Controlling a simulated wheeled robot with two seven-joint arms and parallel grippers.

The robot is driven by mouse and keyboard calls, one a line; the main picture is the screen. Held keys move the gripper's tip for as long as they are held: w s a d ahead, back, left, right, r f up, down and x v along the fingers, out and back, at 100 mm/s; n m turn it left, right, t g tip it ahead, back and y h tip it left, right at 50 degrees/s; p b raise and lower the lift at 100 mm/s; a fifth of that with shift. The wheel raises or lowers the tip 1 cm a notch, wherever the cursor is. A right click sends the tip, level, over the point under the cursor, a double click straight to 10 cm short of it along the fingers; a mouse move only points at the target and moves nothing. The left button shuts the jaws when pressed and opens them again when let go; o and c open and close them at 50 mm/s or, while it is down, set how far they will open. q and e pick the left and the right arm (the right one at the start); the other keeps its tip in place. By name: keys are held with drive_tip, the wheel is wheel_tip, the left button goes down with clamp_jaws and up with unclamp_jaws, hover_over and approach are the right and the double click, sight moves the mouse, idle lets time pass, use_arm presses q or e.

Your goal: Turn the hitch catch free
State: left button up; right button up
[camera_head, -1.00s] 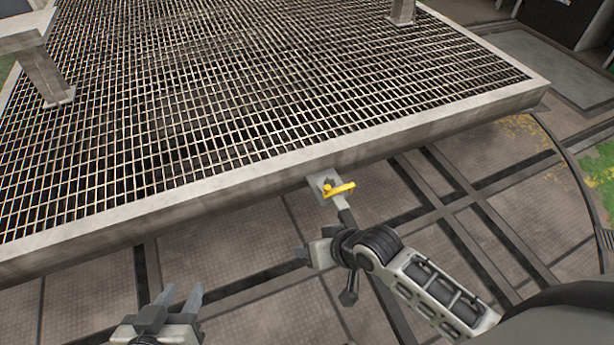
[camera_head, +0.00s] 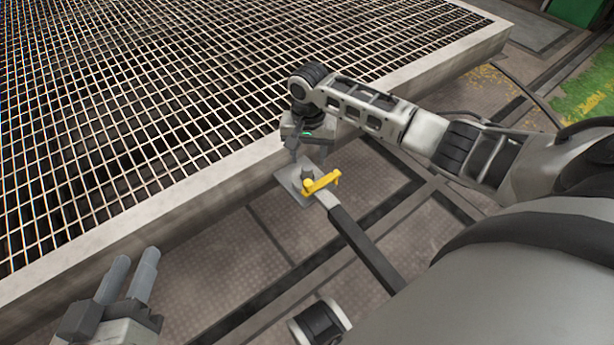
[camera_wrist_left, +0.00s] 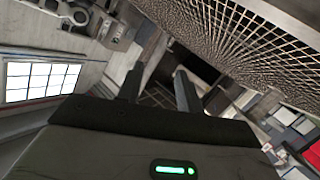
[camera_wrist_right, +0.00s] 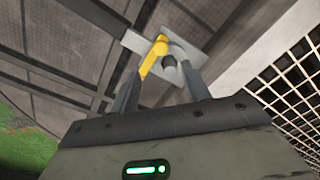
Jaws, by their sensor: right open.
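The hitch catch is a yellow lever (camera_head: 322,182) on a grey plate (camera_head: 287,180) with a round grey post, just off the edge of the grated deck. The lever points to the right and slightly up in the head view. My right gripper (camera_head: 311,158) is open and hangs just behind the lever. In the right wrist view the lever (camera_wrist_right: 154,57) and post (camera_wrist_right: 171,68) show between and beyond the fingers (camera_wrist_right: 162,75); I cannot tell whether they touch. My left gripper (camera_head: 136,260) is open and empty at the lower left; it also shows in the left wrist view (camera_wrist_left: 157,75).
The grated deck (camera_head: 150,90) fills the upper left, its pale rim (camera_head: 130,225) running close behind the catch. A dark bar (camera_head: 365,250) runs from the plate toward the lower right. The ground around the bar is low and open.

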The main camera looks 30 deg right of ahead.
sight(308, 183)
wheel_tip(308, 183, down, 8)
drive_tip(key=b, duration=0.3)
drive_tip(key=shift+f+b, duration=0.25)
drive_tip(key=shift+b, duration=0.15)
drive_tip(key=shift+w+f, duration=0.1)
drive_tip(key=shift+f, duration=0.45)
use_arm(q)
drive_tip(key=r, duration=0.1)
drive_tip(key=w+r+t+h, duration=0.1)
drive_tip(key=r+t, duration=0.1)
drive_tip(key=shift+w+d+h, duration=0.2)
drive_tip(key=shift+d+h, duration=0.1)
drive_tip(key=shift+h, duration=0.1)
use_arm(e)
clamp_jaws()
